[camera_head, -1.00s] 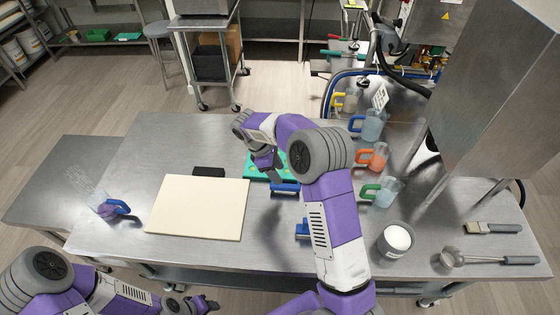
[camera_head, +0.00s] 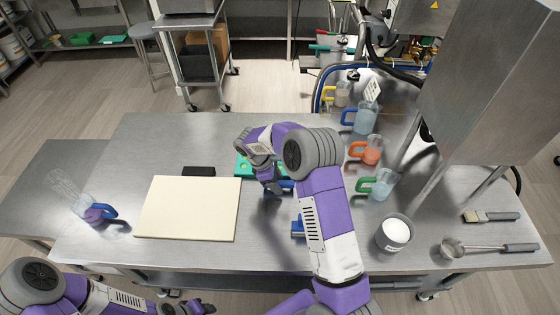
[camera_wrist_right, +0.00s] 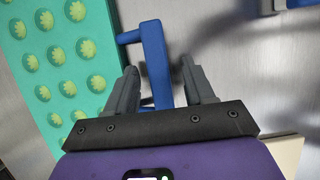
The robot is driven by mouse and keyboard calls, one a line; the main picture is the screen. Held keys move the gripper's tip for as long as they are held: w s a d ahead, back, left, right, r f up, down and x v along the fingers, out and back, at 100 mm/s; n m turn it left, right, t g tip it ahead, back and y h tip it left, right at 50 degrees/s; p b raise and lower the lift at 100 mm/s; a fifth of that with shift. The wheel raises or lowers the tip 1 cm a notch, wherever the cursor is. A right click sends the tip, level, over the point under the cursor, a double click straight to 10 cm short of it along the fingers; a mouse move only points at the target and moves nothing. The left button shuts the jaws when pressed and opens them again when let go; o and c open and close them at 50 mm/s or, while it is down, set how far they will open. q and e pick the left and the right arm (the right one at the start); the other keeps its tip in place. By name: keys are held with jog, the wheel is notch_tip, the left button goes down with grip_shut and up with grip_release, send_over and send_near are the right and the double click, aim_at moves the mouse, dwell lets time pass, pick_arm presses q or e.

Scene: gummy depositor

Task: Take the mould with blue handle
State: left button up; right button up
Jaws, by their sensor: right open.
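The teal mould (camera_head: 242,168), with rows of yellow-green cavities, lies on the steel table, partly hidden behind my right arm. In the right wrist view the mould (camera_wrist_right: 62,60) fills the upper left. Its blue handle (camera_wrist_right: 155,62) sticks out beside it, between the fingers of my right gripper (camera_wrist_right: 160,82). The fingers are open, one on each side of the handle, with gaps visible. In the head view my right gripper (camera_head: 271,188) is over the handle (camera_head: 287,184). My left gripper (camera_head: 188,306) is low at the bottom edge, too small to read.
A cream board (camera_head: 190,208) lies left of the mould, with a dark block (camera_head: 199,171) behind it. Another blue piece (camera_head: 297,228) is beside my right forearm. Jugs with coloured handles, such as the orange one (camera_head: 372,152), and a grey pot (camera_head: 394,234) stand right.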

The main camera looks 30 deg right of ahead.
grip_shut()
jog(key=shift+w, duration=0.1)
